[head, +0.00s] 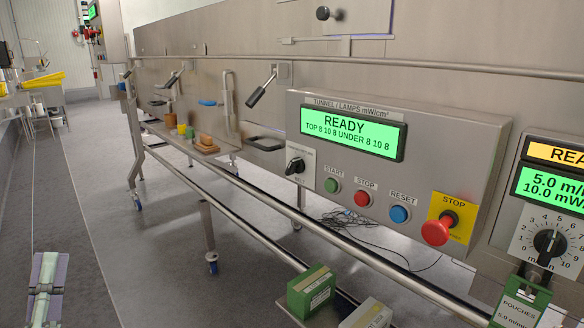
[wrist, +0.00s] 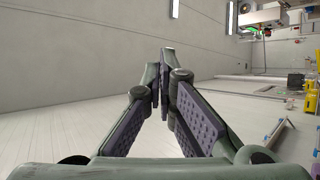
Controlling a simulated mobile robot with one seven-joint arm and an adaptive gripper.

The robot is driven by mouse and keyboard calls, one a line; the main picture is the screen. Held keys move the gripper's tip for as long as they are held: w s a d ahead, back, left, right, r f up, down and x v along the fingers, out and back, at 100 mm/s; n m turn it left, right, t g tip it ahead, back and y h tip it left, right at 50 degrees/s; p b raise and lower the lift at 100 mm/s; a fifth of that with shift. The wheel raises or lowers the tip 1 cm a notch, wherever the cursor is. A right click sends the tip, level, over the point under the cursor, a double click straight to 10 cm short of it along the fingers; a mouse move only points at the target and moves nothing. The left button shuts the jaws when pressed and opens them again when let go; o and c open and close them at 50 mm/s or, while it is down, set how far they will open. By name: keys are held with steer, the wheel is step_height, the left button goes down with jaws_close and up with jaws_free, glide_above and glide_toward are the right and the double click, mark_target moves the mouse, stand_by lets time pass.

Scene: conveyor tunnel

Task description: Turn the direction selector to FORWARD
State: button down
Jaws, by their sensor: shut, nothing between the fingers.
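The direction selector (head: 295,165) is a black rotary knob on a pale plate at the left end of the grey control panel (head: 470,165), in the head view. Its plate lettering is too small to read. The panel's green display (head: 352,134) reads READY, TOP 8 10 8 UNDER 8 10 8. My gripper (head: 46,262) is at the lower left of the head view, far to the left of the selector and apart from it. In the wrist view my gripper (wrist: 166,52) is shut and empty, facing a pale wall and floor. The selector is not in the wrist view.
Beside the selector are the green START (head: 331,185), red STOP (head: 362,198) and blue RESET (head: 399,214) buttons. A red emergency stop (head: 436,232) sticks out further right. A metal rail (head: 330,228) runs below the panel. The floor at left (head: 75,215) is clear.

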mark_target(289, 167)
steer(key=c, duration=2.4)
jaws_free()
